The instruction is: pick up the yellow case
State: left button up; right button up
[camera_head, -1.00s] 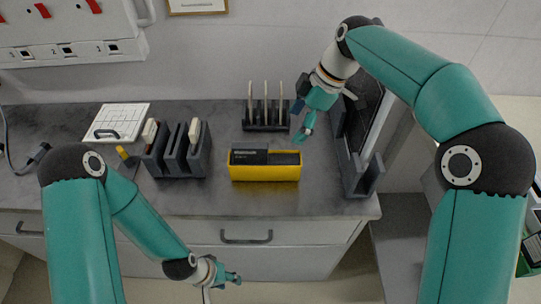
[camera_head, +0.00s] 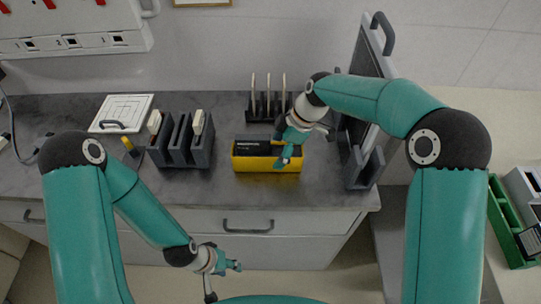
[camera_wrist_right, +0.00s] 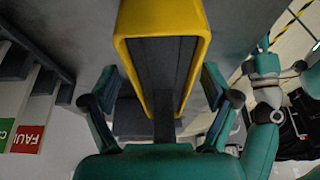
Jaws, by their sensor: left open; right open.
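The yellow case (camera_head: 267,163) with a dark top stands on the grey counter, near its middle. My right gripper (camera_head: 284,157) is over the right part of the case in the head view and hides a little of it. In the right wrist view, the yellow case (camera_wrist_right: 163,50) lies ahead between the spread fingers of my right gripper (camera_wrist_right: 160,95), with a gap on each side; I cannot tell any contact. My left gripper (camera_head: 238,266) is open and empty, low in front of the drawers.
A dark rack with upright plates (camera_head: 268,105) stands behind the case. Grey holders (camera_head: 182,150) stand to its left, and a tall panel in a dark stand (camera_head: 362,172) to its right. The counter front is clear.

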jog(key=shift+p+x, duration=0.35)
jog(key=shift+x, duration=1.3)
jog(key=shift+s+d, duration=0.1)
jog(key=shift+s, duration=0.05)
jog(key=c, duration=1.4)
